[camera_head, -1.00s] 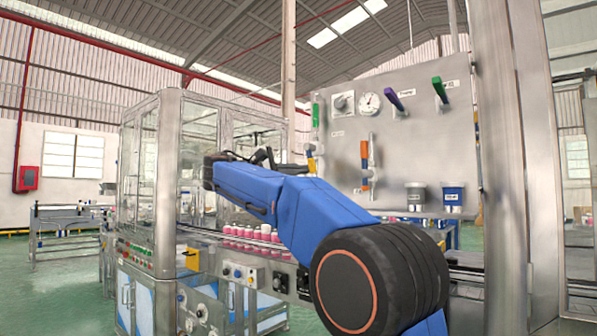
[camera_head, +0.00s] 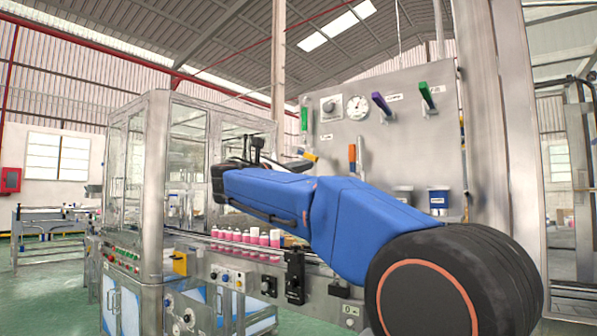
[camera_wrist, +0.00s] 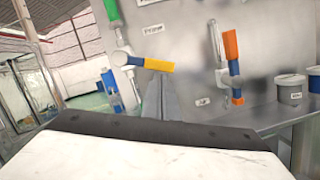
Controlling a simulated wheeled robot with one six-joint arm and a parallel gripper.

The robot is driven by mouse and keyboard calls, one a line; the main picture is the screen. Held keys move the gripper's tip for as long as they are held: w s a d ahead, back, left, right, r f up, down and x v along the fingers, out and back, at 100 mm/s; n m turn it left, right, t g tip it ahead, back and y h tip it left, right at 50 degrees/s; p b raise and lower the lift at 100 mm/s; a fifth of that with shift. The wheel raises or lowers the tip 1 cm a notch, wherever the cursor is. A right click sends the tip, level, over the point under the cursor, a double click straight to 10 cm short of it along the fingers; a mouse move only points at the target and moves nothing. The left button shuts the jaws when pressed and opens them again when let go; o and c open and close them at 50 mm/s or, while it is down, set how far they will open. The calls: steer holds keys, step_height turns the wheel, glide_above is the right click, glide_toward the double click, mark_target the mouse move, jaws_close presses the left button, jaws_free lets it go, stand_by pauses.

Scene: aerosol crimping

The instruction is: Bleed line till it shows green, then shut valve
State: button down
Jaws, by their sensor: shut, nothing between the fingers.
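My gripper shows in the wrist view with its grey fingers together (camera_wrist: 161,97) and empty. The fingertips are just below a lever with a yellow end and blue sleeve (camera_wrist: 155,65), pointing sideways to the right from a pale valve body; I cannot tell whether they touch. The yellow lever also shows in the head view (camera_head: 308,155), above my arm. A slim upright fitting with a green part (camera_wrist: 112,10) stands at the panel's left edge; the green also shows in the head view (camera_head: 304,119). A round dial gauge (camera_head: 358,107) is on the panel; its reading is too small to tell.
The grey panel (camera_head: 390,140) also carries an orange-handled valve (camera_wrist: 231,45), a purple lever (camera_head: 381,104) and a green lever (camera_head: 427,96). Tubs (camera_wrist: 290,91) stand on the ledge at right. Pink cans (camera_head: 250,237) line the conveyor below my arm.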

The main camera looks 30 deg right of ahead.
mark_target(312, 156)
steer(key=n, duration=0.1)
steer(key=s+r+n+t, duration=0.1)
steer(key=n, duration=0.1)
steer(key=shift+s+d+r+n, duration=0.15)
steer(key=shift+d+r+n, duration=0.1)
steer(key=shift+n, duration=0.15)
steer(key=shift+s+r, duration=0.2)
steer(key=shift+r, duration=0.35)
